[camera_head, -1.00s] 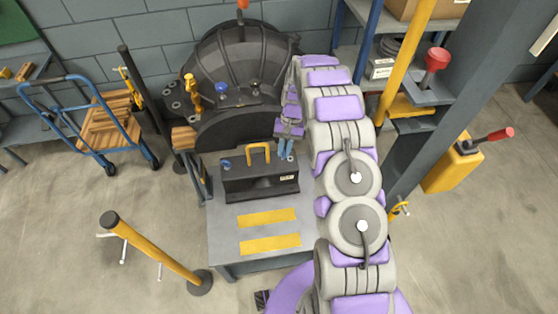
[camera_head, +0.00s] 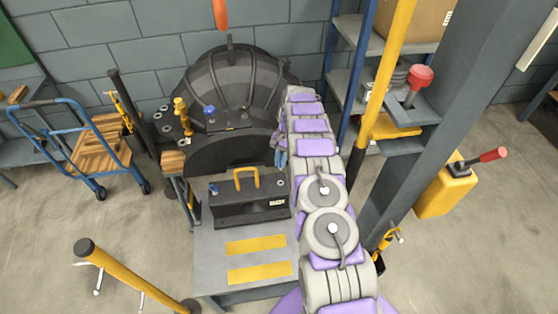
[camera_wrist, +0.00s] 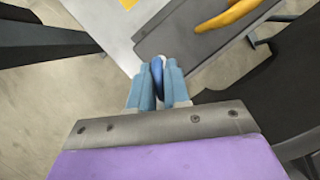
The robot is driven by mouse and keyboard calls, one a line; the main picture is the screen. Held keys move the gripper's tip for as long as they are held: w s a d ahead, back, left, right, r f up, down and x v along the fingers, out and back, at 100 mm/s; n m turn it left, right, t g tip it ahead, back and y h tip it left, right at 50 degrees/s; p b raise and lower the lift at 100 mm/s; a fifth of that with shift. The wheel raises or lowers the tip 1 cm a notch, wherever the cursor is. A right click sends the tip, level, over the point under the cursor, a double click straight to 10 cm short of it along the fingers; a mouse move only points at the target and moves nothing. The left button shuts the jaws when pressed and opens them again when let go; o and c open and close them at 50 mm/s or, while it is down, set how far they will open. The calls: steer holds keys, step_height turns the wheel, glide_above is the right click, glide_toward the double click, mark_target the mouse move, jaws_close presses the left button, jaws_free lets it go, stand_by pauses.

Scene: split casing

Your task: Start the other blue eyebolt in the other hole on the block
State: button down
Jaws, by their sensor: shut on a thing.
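My gripper (camera_head: 281,158) is beyond the right back corner of the black toolbox in the head view. In the wrist view its light-blue fingers (camera_wrist: 157,88) are shut on a blue eyebolt (camera_wrist: 157,70), which is mostly hidden between them.
The black toolbox (camera_head: 250,209) with a yellow handle stands on the grey table (camera_head: 212,250), between the camera and the casing. A yellow fitting (camera_head: 182,115) rises left of the block. A grey post (camera_head: 425,130) and shelving stand right of my arm. The table front is clear.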

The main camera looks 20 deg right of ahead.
steer(key=shift+f+b, duration=1.2)
steer(key=shift+f, duration=2.95)
steer(key=shift+f, duration=0.8)
